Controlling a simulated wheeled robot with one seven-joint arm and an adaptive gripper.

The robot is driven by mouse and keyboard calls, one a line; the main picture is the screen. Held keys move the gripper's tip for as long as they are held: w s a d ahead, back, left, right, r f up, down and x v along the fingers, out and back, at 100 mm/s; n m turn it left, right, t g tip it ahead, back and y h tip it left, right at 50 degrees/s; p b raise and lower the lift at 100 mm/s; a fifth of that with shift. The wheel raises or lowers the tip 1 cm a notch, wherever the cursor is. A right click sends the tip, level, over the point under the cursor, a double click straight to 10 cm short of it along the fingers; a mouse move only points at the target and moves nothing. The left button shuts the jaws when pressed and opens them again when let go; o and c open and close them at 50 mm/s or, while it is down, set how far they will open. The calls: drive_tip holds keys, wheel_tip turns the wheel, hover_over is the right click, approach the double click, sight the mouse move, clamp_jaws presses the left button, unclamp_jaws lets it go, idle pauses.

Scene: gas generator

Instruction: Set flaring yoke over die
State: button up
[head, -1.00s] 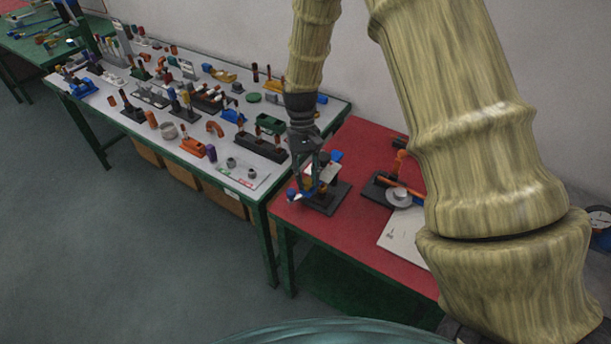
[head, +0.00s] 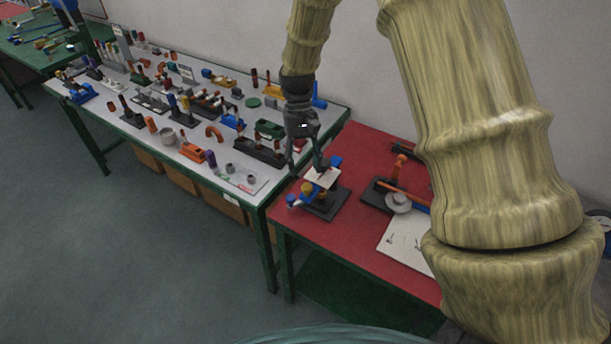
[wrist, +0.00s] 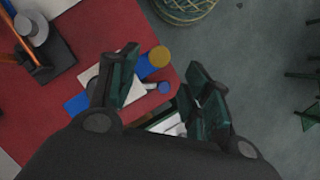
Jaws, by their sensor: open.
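A small fixture with a black base (head: 328,207) stands on the red table. It carries a pale plate (head: 322,178), blue parts (head: 298,200) and a yellow-gold round part (head: 307,188). In the wrist view the pale plate (wrist: 97,78), a gold disc (wrist: 159,57) and blue parts (wrist: 76,103) show near the left finger. I cannot tell clearly which part is the yoke and which the die. My gripper (head: 306,165) is open above the fixture. In the wrist view its fingers (wrist: 160,78) are spread, with a small blue end (wrist: 163,88) visible between them; contact is unclear.
To the right on the red table (head: 353,232) is another black fixture with an orange bar and grey disc (head: 398,200), beside a white sheet (head: 398,240). To the left, a white-topped table (head: 225,172) holds many small parts. The red table's front is clear.

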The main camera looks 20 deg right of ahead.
drive_tip(key=v, duration=0.6)
drive_tip(key=shift+w+r, duration=0.2)
drive_tip(key=shift+r, duration=0.05)
drive_tip(key=shift+d, duration=0.1)
